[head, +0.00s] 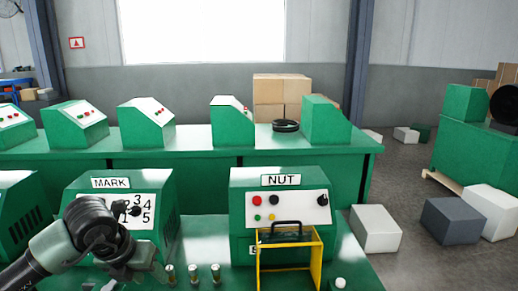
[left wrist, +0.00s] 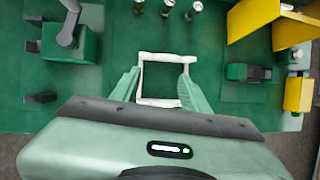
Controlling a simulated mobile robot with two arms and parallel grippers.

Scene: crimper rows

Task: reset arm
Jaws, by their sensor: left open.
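My left arm comes in from the left in the head view, and its gripper (head: 150,272) hangs low in front of the green MARK machine (head: 85,190). In the left wrist view the two pale green fingers (left wrist: 158,92) are apart. A white square frame (left wrist: 145,57) shows between and just beyond the fingertips, over the green bench; I cannot tell whether the fingers touch it. The green NUT machine (head: 240,205) with a yellow guard (head: 290,281) stands right of the gripper. My right gripper is not in view.
Several small metal cylinders (head: 192,272) stand on the bench (head: 205,235) right of my gripper. They also show at the top of the left wrist view (left wrist: 166,8). Another green bench (head: 200,152) with machines stands behind.

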